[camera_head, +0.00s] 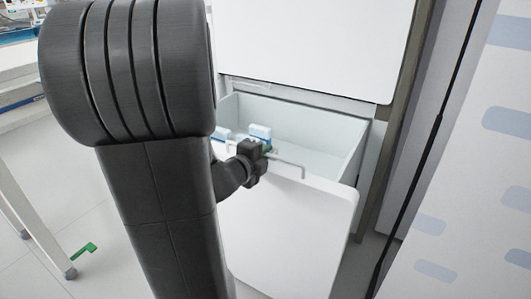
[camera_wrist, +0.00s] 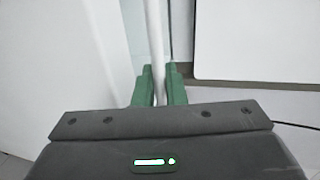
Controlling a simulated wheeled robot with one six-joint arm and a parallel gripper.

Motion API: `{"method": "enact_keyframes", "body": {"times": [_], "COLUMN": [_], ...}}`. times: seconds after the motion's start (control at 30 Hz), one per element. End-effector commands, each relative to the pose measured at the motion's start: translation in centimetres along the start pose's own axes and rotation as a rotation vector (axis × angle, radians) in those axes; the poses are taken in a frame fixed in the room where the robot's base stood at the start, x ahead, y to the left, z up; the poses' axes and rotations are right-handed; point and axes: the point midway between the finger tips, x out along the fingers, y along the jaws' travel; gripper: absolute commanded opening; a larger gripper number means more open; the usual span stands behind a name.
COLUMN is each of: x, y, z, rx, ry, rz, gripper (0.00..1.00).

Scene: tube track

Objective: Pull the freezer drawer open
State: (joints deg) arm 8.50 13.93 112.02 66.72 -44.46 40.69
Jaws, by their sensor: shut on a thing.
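The freezer drawer (camera_head: 290,235) stands pulled out from the white cabinet, with its open inside visible from above. Its handle, a thin bar (camera_head: 290,165), runs along the upper front edge. My gripper (camera_head: 266,148) is at the left part of this bar. In the wrist view my gripper's green fingers (camera_wrist: 159,88) are shut on the handle bar (camera_wrist: 155,45), which runs between them. My own arm hides the left part of the drawer in the head view.
Blue and white items (camera_head: 260,132) lie inside the drawer at its left. A closed white panel (camera_head: 310,45) is above it. A patterned wall panel (camera_head: 480,170) stands at right. A white table (camera_head: 30,205) is at left, with a green piece (camera_head: 85,249) near its leg.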

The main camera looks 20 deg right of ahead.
Motion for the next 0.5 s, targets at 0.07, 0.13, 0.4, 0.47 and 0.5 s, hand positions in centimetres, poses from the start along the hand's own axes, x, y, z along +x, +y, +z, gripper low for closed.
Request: {"method": "enact_keyframes", "body": {"times": [0.07,0.13,0.4,0.47,0.5], "x": [-0.01,0.0,0.02,0.01,-0.03], "y": [0.1,0.1,0.05,0.03,0.01], "z": [0.03,0.03,0.01,0.01,0.01], "rx": [0.0,0.0,0.0,0.0,0.0], "ry": [-0.001,-0.001,0.0,0.0,0.0], "rz": [0.002,0.002,0.001,0.001,0.001], "gripper": [0.0,0.0,0.24,0.24,0.24]}}
